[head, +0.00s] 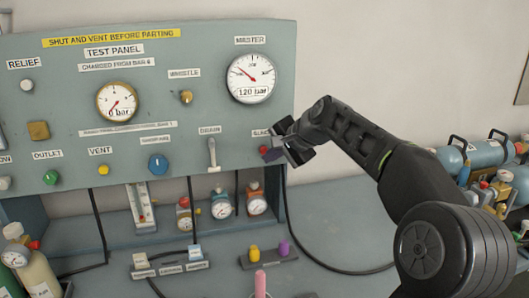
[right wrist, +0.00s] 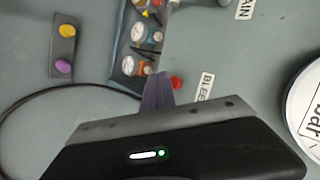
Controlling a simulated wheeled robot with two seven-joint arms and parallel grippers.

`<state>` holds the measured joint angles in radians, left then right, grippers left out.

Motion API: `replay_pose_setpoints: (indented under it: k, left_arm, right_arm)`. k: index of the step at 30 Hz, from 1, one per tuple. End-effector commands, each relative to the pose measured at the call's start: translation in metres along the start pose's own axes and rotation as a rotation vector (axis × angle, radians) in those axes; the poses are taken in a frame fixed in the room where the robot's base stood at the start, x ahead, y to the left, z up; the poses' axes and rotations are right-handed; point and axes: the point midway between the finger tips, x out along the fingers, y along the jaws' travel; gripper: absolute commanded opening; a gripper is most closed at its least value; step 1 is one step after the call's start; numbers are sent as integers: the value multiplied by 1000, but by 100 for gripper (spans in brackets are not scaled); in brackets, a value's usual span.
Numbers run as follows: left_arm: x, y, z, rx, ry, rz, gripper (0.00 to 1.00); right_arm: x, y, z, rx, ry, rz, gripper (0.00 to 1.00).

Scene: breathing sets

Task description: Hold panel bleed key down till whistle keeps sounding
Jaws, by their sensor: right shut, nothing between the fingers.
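The test panel (head: 60,105) is a grey-green upright board with labelled gauges and controls. The bleed key is a small red knob (head: 263,150) at the panel's lower right, by a label partly hidden by my gripper. In the right wrist view the red key (right wrist: 177,83) shows just beside the fingertips, next to the BLEED label (right wrist: 204,87). My right gripper (head: 276,153) is shut and empty, right at the key; I cannot tell whether it touches or presses it. The brass whistle (head: 186,97) sits under its label. My left gripper is not in view.
The master gauge (head: 251,78) reads above the key, and the drain lever (head: 212,154) is to its left. Small gauges (head: 256,203) stand in the recess below. A black hose (head: 330,268) curves over the bench. Blue cylinders (head: 485,153) lie at the right.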

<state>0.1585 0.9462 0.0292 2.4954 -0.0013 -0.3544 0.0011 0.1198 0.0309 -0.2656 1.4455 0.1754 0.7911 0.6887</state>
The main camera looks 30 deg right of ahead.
Motion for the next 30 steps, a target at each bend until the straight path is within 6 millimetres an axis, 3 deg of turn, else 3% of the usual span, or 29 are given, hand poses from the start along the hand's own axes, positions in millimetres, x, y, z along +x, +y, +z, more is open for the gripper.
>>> replay_pose_setpoints:
  k: [30]
  left_arm:
    - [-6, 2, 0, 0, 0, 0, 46]
  right_arm:
    - [6, -4, -5, 0, 1, 0, 0]
